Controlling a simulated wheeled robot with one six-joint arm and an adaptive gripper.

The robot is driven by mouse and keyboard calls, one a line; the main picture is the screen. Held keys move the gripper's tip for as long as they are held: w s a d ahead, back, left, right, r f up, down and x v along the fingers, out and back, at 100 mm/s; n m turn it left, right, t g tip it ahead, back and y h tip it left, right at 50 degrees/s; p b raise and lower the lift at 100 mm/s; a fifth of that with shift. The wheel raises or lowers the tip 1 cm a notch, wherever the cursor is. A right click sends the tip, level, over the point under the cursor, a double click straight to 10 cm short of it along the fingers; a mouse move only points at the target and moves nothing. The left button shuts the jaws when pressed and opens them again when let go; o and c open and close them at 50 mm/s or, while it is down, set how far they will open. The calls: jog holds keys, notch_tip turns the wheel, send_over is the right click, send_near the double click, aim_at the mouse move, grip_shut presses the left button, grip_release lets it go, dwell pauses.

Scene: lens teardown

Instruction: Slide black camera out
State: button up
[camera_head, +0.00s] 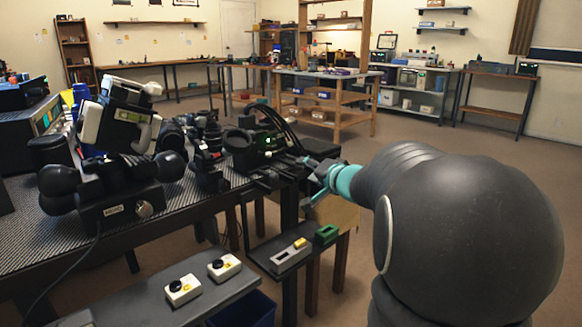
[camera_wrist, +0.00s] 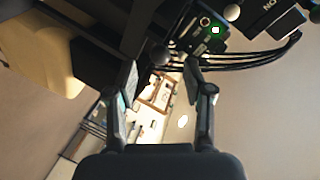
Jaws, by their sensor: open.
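A black camera-like unit with small green lights (camera_head: 268,142) sits at the right end of the bench, with black cables arching over it. I cannot tell for sure that it is the task's black camera. In the wrist view its green-lit part (camera_wrist: 214,31) is at the top, right of centre. My gripper (camera_head: 308,167) is just right of this unit, at the bench's end. In the wrist view my gripper (camera_wrist: 163,72) has its two fingers spread apart, with nothing clearly held between them. A dark rounded knob shows close to the fingertips. Contact with the unit cannot be told.
The dark bench (camera_head: 200,212) carries several other black camera parts and a white-and-black device (camera_head: 118,115) at left. A low grey shelf (camera_head: 140,300) in front holds two small white boxes. A tray with a green part (camera_head: 326,234) lies below my gripper. Open floor lies behind.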

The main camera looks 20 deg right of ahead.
aim_at(302, 168)
jog(key=shift+x, duration=2.75)
jog(key=shift+c, duration=0.2)
jog(key=shift+s, duration=0.1)
grip_shut()
